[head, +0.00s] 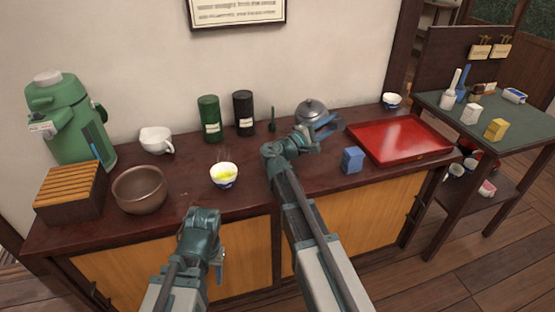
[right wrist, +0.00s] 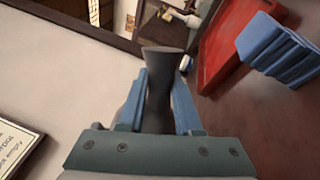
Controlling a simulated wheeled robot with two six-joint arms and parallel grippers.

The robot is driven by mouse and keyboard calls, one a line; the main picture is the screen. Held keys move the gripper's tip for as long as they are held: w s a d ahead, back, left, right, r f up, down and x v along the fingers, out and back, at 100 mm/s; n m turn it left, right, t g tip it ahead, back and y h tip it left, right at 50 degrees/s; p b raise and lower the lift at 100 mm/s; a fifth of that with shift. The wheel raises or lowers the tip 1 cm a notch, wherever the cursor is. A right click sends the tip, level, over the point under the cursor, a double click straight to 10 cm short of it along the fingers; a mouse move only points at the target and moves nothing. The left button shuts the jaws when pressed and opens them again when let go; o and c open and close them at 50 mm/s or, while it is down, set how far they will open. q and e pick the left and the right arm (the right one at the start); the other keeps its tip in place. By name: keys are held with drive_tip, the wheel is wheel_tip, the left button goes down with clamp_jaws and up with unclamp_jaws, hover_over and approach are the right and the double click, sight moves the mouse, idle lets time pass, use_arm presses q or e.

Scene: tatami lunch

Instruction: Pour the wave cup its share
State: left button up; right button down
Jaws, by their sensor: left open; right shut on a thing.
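A grey lidded teapot (head: 310,108) is at the back of the counter, left of the red tray. My right gripper (head: 326,124) is at it, shut on its dark grey handle, which shows between the fingers in the right wrist view (right wrist: 160,85). I cannot tell whether the teapot is lifted. A white and blue cup (head: 223,181) with yellow-green liquid stands mid-counter. Another small white cup with dark markings (head: 391,104) stands at the far right end; its inside is hard to see. I cannot tell which has waves. My left gripper (head: 220,256) is open and empty, before the counter.
The red tray (head: 400,140) is empty, with a folded blue block (head: 352,160) beside it. Green (head: 209,122) and black (head: 243,115) canisters, a white pitcher (head: 155,141), a brown bowl (head: 140,190), a slatted box (head: 70,192) and a green dispenser (head: 65,120) line the left.

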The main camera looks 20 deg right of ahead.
drive_tip(key=shift+s+a+r+m+t+h+b, duration=0.25)
drive_tip(key=shift+s+a+r+h+b, duration=0.25)
drive_tip(key=shift+a+r+h, duration=0.3)
drive_tip(key=shift+s+a+r+m+t+h+b, duration=0.15)
drive_tip(key=shift+s+a+r+t+h+b, duration=0.2)
drive_tip(key=shift+a+r+h, duration=0.4)
drive_tip(key=shift+d+r, duration=0.1)
drive_tip(key=shift+r, duration=0.1)
drive_tip(key=shift+s+a+r+h, duration=0.1)
drive_tip(key=shift+a+r+h, duration=0.25)
drive_tip(key=shift+r, duration=0.2)
drive_tip(key=shift+r, duration=0.2)
drive_tip(key=shift+w+d+r+m, duration=0.25)
drive_tip(key=shift+w+r+m, duration=0.05)
drive_tip(key=shift+w+r, duration=0.05)
drive_tip(key=shift+w+d+r+h, duration=0.1)
drive_tip(key=shift+w+r+h, duration=0.05)
drive_tip(key=shift+h, duration=0.15)
